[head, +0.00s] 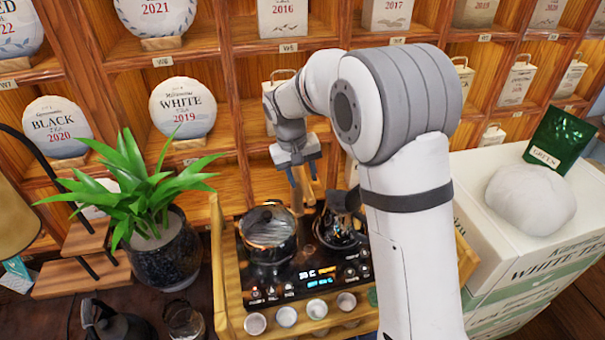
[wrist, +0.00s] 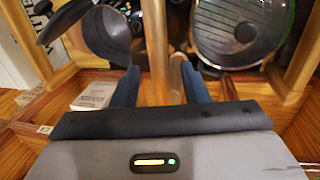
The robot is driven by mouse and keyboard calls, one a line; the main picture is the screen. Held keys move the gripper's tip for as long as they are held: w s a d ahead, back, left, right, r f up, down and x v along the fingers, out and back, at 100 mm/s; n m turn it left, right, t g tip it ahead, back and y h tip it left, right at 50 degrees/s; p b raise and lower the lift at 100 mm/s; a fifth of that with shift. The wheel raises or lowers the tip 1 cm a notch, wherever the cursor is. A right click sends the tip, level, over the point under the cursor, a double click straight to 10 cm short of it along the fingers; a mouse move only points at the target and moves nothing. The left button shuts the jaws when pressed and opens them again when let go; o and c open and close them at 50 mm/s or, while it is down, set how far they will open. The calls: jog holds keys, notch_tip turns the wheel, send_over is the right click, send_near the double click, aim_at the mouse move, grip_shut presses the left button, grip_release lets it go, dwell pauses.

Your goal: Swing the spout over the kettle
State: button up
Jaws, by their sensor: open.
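The spout, a brass-coloured tube, stands between the two vessels on the black cooker (head: 310,279). It also shows in the wrist view (wrist: 156,38), running between my fingers. My gripper (head: 302,172) is open, pointing down at the back of the cooker, with one blue finger on each side of the tube in the wrist view (wrist: 158,78). Contact with the tube cannot be told.
A lidded glass pot (head: 268,232) stands on the cooker's left. Several small cups (head: 286,316) line the front of the wooden tray. A potted plant (head: 165,250) is at left, white tea boxes (head: 520,240) at right. Wooden shelves (head: 225,100) stand close behind.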

jog(key=shift+c, duration=0.2)
grip_shut()
dwell(0.3)
